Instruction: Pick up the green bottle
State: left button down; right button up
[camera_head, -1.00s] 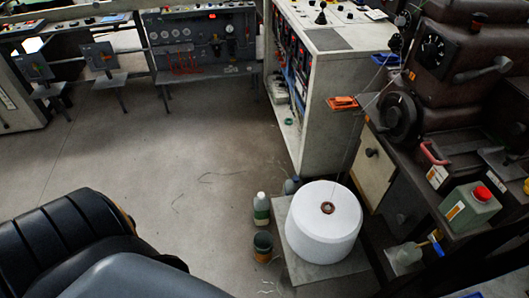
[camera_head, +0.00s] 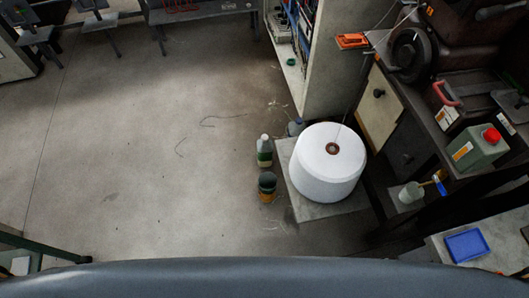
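A small green bottle (camera_head: 264,152) with a whitish cap and a pale band stands upright on the floor, left of a large white spool. A larger green canister (camera_head: 478,152) with a red cap and an orange label stands on the dark bench at the right. Neither of my grippers is in view.
The white spool (camera_head: 328,165) sits on a grey slab (camera_head: 318,208). A blue tray (camera_head: 466,245) lies at lower right. The floor to the left is clear.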

aim_at(264, 144)
jog(key=i+j+z, duration=0.25)
jog(key=j, duration=0.35)
jog(key=i+j+z, duration=0.1)
jog(key=i+j, duration=0.15)
jog(key=i+j+z, duration=0.1)
jog(key=j, duration=0.3)
